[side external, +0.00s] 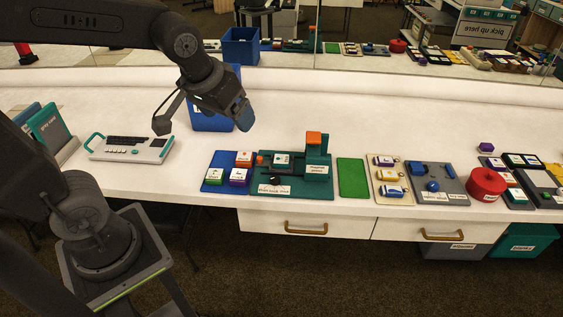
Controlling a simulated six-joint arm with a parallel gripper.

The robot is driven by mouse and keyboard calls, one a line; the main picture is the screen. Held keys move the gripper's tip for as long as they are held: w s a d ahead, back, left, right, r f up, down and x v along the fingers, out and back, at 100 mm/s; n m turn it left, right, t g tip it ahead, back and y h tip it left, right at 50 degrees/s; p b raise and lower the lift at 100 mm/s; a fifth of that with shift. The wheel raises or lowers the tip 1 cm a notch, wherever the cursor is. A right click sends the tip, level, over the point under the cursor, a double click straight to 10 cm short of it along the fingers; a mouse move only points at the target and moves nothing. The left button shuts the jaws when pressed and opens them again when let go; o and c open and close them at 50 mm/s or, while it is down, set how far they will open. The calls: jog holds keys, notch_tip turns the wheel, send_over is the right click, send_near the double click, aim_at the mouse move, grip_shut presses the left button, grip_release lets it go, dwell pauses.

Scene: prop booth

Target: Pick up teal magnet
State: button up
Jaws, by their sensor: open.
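No piece can be told for certain as the teal magnet. A small white-topped teal block (282,159) sits on the dark teal station (318,155) at the middle of the counter; its label is too small to read. A white-topped green block (215,174) lies on the blue tray to its left. My gripper (205,112) hangs above the counter at upper left, in front of a blue bin (207,121). It is open, with nothing visible between its fingers, and well apart from these blocks.
A white keypad device (131,148) lies left of my gripper. A green mat (350,176), a beige tray (389,178), a grey board (456,190) and a red round container (486,183) stand to the right. A mirror backs the counter.

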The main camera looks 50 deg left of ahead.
jog(key=w+a+f+n, duration=0.2)
jog(key=w+f, duration=0.1)
jog(key=w, duration=0.4)
jog(key=n+g+y, duration=0.2)
jog(key=n, duration=0.2)
send_near(282, 158)
jog(key=x, duration=0.3)
jog(key=shift+x, duration=2.9)
jog(key=shift+s, duration=0.1)
jog(key=shift+c, duration=0.3)
jog(key=c, duration=1)
jog(key=shift+r, duration=0.15)
